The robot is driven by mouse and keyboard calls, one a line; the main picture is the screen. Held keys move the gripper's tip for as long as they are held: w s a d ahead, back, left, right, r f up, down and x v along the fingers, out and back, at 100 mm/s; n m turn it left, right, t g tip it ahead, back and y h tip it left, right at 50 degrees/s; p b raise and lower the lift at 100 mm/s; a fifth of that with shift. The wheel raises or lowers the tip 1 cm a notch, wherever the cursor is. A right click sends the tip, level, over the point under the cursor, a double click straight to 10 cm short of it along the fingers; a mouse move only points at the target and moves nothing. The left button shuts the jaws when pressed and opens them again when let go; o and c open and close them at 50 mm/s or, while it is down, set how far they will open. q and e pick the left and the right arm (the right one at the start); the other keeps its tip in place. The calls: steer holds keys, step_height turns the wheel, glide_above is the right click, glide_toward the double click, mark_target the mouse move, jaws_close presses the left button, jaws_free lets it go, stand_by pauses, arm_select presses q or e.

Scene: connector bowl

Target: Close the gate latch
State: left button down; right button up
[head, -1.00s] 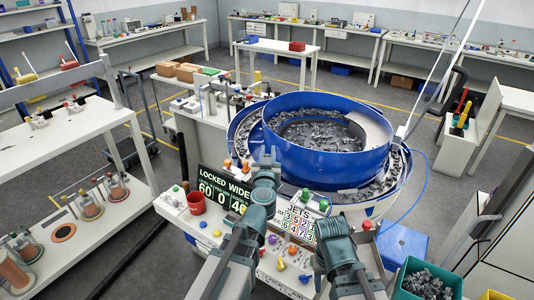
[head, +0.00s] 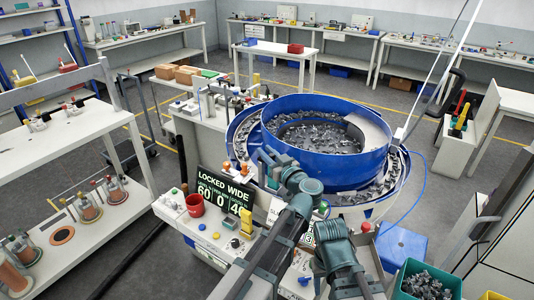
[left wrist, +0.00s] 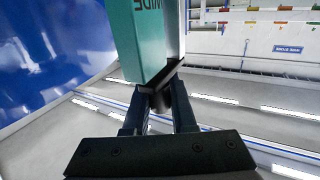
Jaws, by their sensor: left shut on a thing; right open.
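In the left wrist view, my left gripper (left wrist: 160,98) is shut on the dark lower end of a teal upright piece (left wrist: 143,38) marked "WIDE", which looks like the gate latch. In the head view, my left gripper (head: 266,156) is at the near left wall of the blue bowl (head: 330,162); the piece it holds is too small or hidden to make out there. My right gripper (head: 331,236) is open and apart from the bowl, over the right part of the control panel; its fingertips are mostly hidden.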

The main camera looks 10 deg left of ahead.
stand_by(0.4)
arm_select(q)
steer(key=c, duration=0.7)
jaws_free()
steer(key=shift+c, duration=0.2)
